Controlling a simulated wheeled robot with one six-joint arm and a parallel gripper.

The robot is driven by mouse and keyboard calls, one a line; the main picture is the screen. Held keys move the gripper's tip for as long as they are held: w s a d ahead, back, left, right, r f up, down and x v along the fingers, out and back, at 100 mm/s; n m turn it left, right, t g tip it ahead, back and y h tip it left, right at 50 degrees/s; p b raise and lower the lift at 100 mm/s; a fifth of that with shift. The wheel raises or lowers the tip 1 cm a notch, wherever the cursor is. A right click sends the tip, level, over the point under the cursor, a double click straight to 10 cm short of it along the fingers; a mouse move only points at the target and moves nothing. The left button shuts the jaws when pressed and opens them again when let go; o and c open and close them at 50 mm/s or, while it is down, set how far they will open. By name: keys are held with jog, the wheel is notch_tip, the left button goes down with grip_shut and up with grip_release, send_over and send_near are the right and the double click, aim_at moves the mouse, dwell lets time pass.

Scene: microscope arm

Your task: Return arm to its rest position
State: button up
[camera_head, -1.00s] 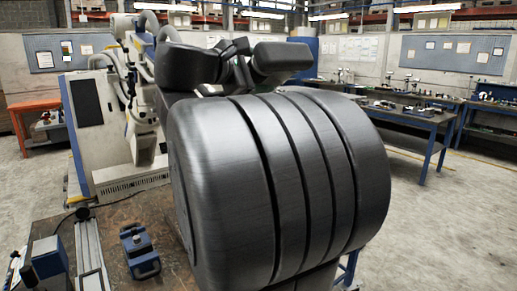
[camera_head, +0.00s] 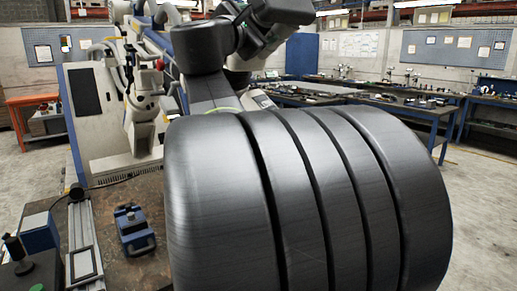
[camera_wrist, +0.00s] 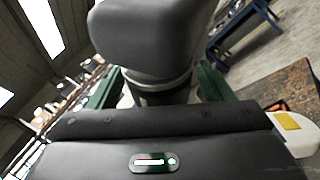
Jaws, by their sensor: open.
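My gripper (camera_wrist: 160,72) fills the lower part of the wrist view, with its dark body and a green light at the bottom. Its two green fingers stand apart, one on each side of a grey rounded body (camera_wrist: 150,40) with a dark and pale collar below it. I cannot tell whether the fingers touch that body, or whether it is part of the microscope arm. In the head view, dark links of my arm rise at the top centre. A large dark ribbed part, which seems to be mine, hides much of the bench and anything behind it.
A brown worktop (camera_head: 115,200) lies at left, with a blue device (camera_head: 134,230), a metal rail (camera_head: 84,245) and a blue box (camera_head: 38,232). A white-and-blue machine (camera_head: 105,120) stands behind it. Blue benches (camera_head: 400,112) line the right, with open floor before them.

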jog(key=shift+d+f+b, duration=0.1)
jog(key=shift+f+b, duration=0.15)
jog(key=shift+b, duration=0.05)
jog(key=shift+s+a, duration=0.35)
jog(key=shift+s, duration=0.2)
jog(key=shift+s+a, duration=0.3)
jog(key=shift+s, duration=0.2)
jog(key=shift+s+a+f, duration=0.2)
jog(key=shift+s, duration=0.2)
